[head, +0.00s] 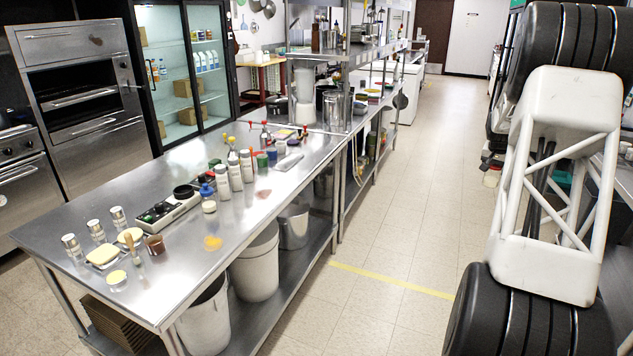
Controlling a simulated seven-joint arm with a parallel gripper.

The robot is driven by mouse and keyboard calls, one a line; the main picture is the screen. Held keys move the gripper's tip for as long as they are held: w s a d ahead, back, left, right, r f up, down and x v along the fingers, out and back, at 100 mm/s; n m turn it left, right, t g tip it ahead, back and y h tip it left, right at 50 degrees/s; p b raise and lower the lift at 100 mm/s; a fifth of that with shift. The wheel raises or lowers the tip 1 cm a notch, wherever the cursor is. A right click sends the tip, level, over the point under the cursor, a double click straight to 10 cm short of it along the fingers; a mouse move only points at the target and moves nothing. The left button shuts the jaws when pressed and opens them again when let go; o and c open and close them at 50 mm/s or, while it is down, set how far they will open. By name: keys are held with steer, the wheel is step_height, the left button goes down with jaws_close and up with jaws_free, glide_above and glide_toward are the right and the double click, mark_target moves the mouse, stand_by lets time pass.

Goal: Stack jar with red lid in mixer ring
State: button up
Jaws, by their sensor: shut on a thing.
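A long grey mixer-like unit (165,212) with green and red marks lies on the steel counter. A black ring (184,191) sits at its far right end; I cannot tell whether anything is inside it. I cannot make out a jar with a red lid for certain. Small red and orange tops show among the bottles farther back, too small to identify. My gripper is not in view; only my white and black arm links show at the right, so what it holds is hidden.
The steel counter (120,215) carries metal-topped shakers (118,218), sponges (103,256), a brown cup (155,244), a blue-capped bottle (207,195) and white bottles (222,182). Grey bins (254,265) stand below. The counter's near right part is mostly bare. The tiled aisle is clear.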

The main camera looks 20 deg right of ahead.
steer(key=w+a+n+t+y, duration=0.1)
steer(key=w+a+n, duration=0.1)
steer(key=w+a, duration=1.1)
steer(key=w+a+n, duration=0.2)
steer(key=w+a, duration=0.5)
steer(key=a, duration=1.2)
steer(key=w+a+n+t+y, duration=0.1)
steer(key=w+a+n, duration=0.1)
steer(key=w+a, duration=1.1)
steer(key=s+a+n+y, duration=0.1)
steer(key=a+n, duration=0.2)
steer(key=a, duration=2.4)
steer(key=s+a+f+n, duration=0.1)
steer(key=a+n, duration=0.2)
steer(key=a, duration=2.4)
steer(key=shift+s+a+y, duration=0.25)
steer(key=shift+a+y, duration=0.15)
steer(key=shift+f, duration=0.1)
steer(key=w+a, duration=0.1)
steer(key=w, duration=0.7)
steer(key=w+a+f, duration=0.1)
steer(key=w+a, duration=0.1)
steer(key=w, duration=0.5)
steer(key=shift+w+a+f, duration=0.2)
steer(key=shift+w+a, duration=0.05)
steer(key=shift+w, duration=0.1)
steer(key=shift+f, duration=0.1)
steer(key=shift+f, duration=1.7)
